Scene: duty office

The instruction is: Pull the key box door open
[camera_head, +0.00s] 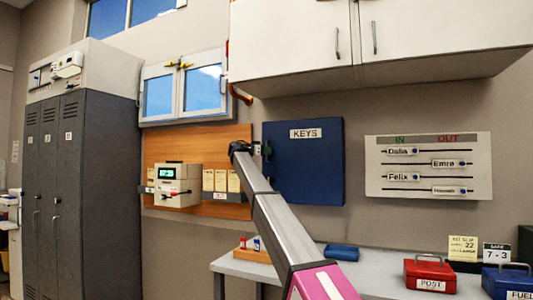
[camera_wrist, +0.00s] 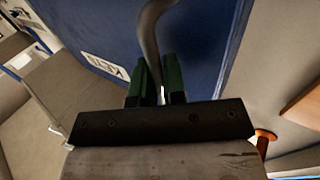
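The key box (camera_head: 305,168) is a blue box on the wall with a white KEYS label on its door; its door looks closed. My gripper (camera_head: 262,149) is at the door's left edge. In the wrist view the blue door (camera_wrist: 215,40) fills the upper middle, with the label tilted at left. A curved grey handle (camera_wrist: 151,35) runs down between the green fingers of my gripper (camera_wrist: 157,80). The fingers are close on both sides of the handle and look shut on it. The handle is hidden in the head view.
White cupboards (camera_head: 290,40) hang above the key box. An in/out board (camera_head: 428,165) is to its right. A wooden board (camera_head: 215,140) with a clock device (camera_head: 178,185) is to its left. Below, a desk (camera_head: 385,275) bears a red post box (camera_head: 430,274) and a blue box (camera_head: 508,281).

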